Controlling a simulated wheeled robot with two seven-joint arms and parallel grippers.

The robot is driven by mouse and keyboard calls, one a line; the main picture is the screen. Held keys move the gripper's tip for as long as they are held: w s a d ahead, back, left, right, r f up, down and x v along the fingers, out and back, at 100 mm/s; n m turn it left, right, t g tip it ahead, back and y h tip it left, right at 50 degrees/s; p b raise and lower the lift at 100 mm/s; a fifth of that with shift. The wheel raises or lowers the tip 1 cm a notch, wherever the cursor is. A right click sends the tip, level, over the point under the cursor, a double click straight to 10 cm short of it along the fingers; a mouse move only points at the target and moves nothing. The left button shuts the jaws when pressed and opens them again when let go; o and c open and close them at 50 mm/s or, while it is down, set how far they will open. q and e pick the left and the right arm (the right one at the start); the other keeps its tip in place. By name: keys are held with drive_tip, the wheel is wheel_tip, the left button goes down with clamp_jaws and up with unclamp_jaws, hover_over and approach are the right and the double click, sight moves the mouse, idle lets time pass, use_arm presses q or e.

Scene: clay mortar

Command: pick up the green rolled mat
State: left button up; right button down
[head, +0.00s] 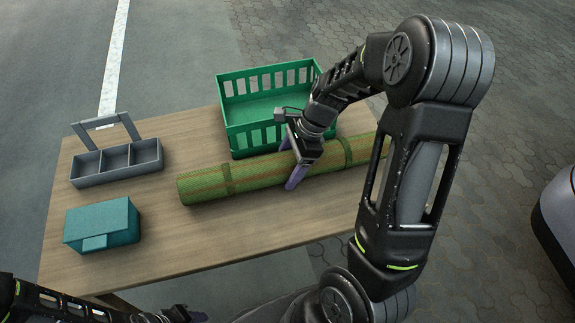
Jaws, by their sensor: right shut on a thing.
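The green rolled mat (255,174) lies lengthwise across the table, in front of the green crate, with darker bands around it. Its right part passes behind my right arm. My right gripper (292,172) comes down over the mat near its middle, with purple fingers on either side of it, and is shut on it. The mat looks to be at or close to the table top; I cannot tell whether it is lifted. My left arm shows only at the bottom left edge, and its gripper (184,315) is mostly cut off, so its jaws are unclear.
The wooden table (190,245) has bare room at the front. A green slatted crate (240,115) stands behind the mat. A grey divided caddy with a handle (118,165) and a teal box (102,224) stand on the left. A rounded grey object (558,215) is on the floor at right.

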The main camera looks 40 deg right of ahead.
wheel_tip(320, 180, up, 10)
drive_tip(key=p, duration=0.2)
drive_tip(key=shift+p, duration=0.3)
drive_tip(key=shift+r, duration=0.1)
idle(0.4)
